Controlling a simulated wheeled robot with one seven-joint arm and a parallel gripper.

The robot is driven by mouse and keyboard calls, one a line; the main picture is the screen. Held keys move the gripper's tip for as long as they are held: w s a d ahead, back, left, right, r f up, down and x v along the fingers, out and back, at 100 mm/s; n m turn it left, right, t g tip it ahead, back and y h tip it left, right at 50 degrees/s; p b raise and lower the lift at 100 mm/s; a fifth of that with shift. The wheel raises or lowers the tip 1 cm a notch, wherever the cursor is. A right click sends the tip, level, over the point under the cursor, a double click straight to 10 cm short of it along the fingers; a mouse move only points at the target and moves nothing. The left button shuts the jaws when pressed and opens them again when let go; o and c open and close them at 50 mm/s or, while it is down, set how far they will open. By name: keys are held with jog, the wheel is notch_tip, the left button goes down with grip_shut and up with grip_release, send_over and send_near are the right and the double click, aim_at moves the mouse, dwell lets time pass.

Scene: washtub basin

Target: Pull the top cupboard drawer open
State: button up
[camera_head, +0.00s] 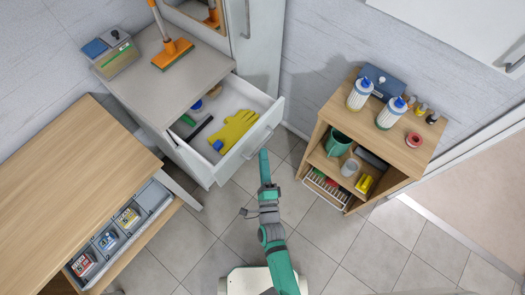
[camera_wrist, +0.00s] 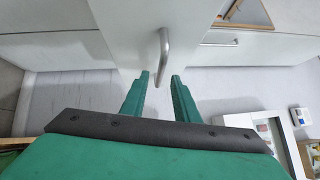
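The grey-topped cupboard (camera_head: 167,82) stands at the upper left of the head view. Its white top drawer (camera_head: 254,104) is pulled well out and holds a yellow glove (camera_head: 235,128) and several small items. The drawer's metal bar handle (camera_head: 258,143) is on its front panel; it also shows in the wrist view (camera_wrist: 164,52). My gripper (camera_head: 263,156) is at the drawer front, close to the handle.
A wooden table (camera_head: 75,180) with an open compartment drawer (camera_head: 118,232) is at left. A wooden shelf unit (camera_head: 400,150) with bottles and cups stands at right. A tall white cabinet (camera_head: 258,40) is behind. The tiled floor (camera_head: 325,235) between them is free.

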jog(key=s+f, duration=0.1)
jog(key=s, duration=0.6)
jog(key=shift+s+d, duration=0.25)
jog(key=shift+d, duration=0.05)
jog(key=s+a+r+n+g, duration=0.1)
jog(key=s+r+n+g, duration=0.1)
jog(key=s+r+n, duration=0.4)
jog(key=s+a+r+n+g+h, duration=0.1)
jog(key=s+r+n, duration=0.5)
jog(key=s+n, duration=0.6)
jog(key=shift+r+n+g, duration=0.3)
jog(key=shift+g, duration=0.3)
